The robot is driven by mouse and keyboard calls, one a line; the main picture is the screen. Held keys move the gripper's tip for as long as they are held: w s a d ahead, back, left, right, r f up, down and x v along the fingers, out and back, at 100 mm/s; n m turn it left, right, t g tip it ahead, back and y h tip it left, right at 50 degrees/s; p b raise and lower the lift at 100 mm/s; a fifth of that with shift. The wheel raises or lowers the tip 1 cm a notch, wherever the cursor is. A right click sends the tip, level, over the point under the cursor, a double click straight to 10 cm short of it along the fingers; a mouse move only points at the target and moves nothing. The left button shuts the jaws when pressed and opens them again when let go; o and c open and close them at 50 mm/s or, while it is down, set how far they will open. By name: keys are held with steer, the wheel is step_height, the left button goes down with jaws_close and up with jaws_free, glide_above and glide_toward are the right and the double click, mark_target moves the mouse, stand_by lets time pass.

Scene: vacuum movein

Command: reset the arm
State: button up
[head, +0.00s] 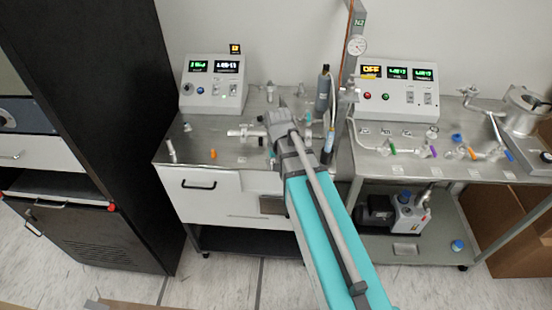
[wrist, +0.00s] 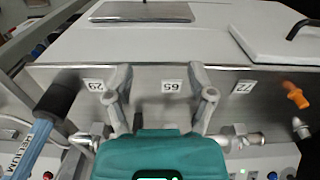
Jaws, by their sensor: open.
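My arm (head: 325,225), teal and grey, reaches from the lower right of the head view up to the left-hand steel bench. My gripper (wrist: 160,90) shows in the wrist view with its two grey fingers apart and nothing between them. In the head view my own arm largely hides the gripper. A glass piece with metal ends lies close by the fingers in the wrist view; I cannot tell whether they touch.
The left bench (head: 195,150) carries a control box (head: 213,85), an orange stopper (head: 213,154) and a dark cylinder (head: 323,90). The right bench (head: 370,165) carries another control box (head: 395,90) and glassware. A pump (head: 408,212) stands below. A black cabinet (head: 110,110) stands left.

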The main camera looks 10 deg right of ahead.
steer(key=s+n, duration=0.2)
steer(key=s, duration=0.6)
steer(key=shift+n, duration=0.4)
